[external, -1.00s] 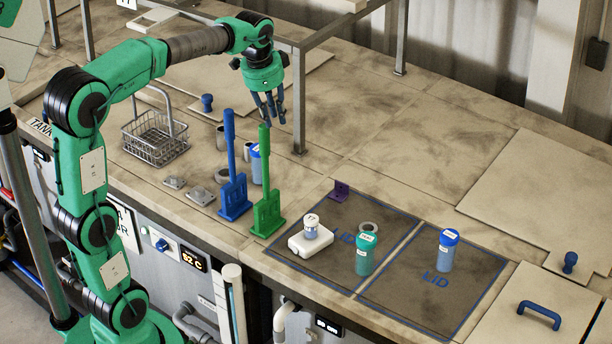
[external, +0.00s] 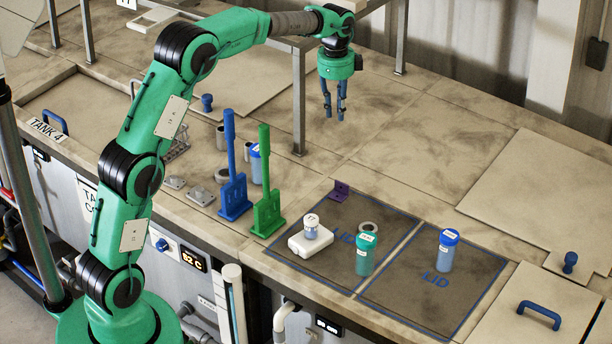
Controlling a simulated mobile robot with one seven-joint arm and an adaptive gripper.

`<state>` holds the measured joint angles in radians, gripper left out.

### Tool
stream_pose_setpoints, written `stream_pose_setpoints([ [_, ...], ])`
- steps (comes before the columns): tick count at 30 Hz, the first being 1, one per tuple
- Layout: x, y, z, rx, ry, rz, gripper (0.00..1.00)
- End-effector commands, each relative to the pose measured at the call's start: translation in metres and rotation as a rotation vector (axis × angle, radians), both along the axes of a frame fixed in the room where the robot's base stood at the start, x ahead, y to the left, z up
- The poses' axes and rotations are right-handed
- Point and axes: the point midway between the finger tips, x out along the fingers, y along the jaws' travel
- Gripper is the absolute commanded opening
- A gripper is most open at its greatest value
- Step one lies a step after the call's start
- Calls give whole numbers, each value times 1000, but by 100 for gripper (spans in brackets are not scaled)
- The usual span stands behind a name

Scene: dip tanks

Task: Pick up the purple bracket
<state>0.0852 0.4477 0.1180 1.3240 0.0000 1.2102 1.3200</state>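The purple bracket (external: 341,191) is a small angled piece near the back left corner of the left dark LID area on the counter. One part of it stands upright. My gripper (external: 334,115) is above the counter, up and behind the bracket in the picture, pointing down. Its dark blue fingers are apart with nothing between them. It is clear of the bracket, and nothing hides the bracket.
A blue tool (external: 232,190) and a green tool (external: 266,200) stand upright left of the bracket. A metal frame post (external: 299,100) rises behind.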

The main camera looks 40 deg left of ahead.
Motion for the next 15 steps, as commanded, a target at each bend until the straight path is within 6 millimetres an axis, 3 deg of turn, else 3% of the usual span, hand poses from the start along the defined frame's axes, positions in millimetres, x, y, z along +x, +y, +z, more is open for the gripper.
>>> stream_pose_setpoints([
  [15, 36, -10, -34, 6, 41, -131, 21],
])
